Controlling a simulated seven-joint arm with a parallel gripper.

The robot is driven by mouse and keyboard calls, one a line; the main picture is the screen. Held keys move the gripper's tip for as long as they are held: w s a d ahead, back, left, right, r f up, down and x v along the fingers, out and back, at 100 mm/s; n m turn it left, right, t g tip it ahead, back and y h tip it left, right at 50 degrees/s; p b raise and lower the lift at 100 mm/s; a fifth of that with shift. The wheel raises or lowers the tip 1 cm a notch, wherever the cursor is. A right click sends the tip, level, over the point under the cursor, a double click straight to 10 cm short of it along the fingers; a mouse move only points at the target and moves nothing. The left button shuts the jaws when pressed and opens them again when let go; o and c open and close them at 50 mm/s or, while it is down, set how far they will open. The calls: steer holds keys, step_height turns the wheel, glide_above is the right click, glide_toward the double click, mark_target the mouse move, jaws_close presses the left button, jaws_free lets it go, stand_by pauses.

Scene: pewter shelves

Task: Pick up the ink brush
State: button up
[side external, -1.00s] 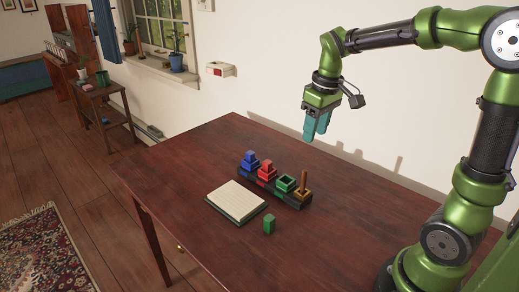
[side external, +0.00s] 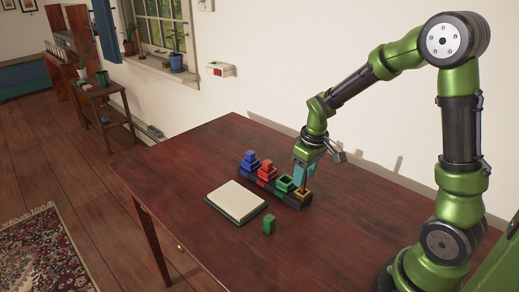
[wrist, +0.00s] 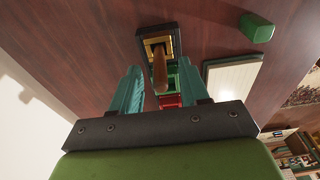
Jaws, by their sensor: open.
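The ink brush (wrist: 159,72) appears as a brown stick standing up out of a yellow square holder (wrist: 170,45) at the end of a dark rack. In the side view the yellow holder (side external: 304,191) is at the rack's right end. My gripper (wrist: 158,70) is open, its teal fingers on either side of the brush in the wrist view, with gaps visible. In the side view my gripper (side external: 304,172) is low over the yellow holder and hides much of the brush.
The dark rack (side external: 270,188) also holds blue (side external: 250,160), red (side external: 266,170) and green (side external: 285,183) stacked pieces. The table's left part is clear.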

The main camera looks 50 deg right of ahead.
step_height(320, 180, down, 2)
steer(key=shift+w+f, duration=0.15)
steer(key=shift+f, duration=0.1)
jaws_close()
steer(key=shift+r, duration=0.15)
step_height(320, 180, up, 10)
steer(key=shift+f, duration=0.1)
stand_by(0.4)
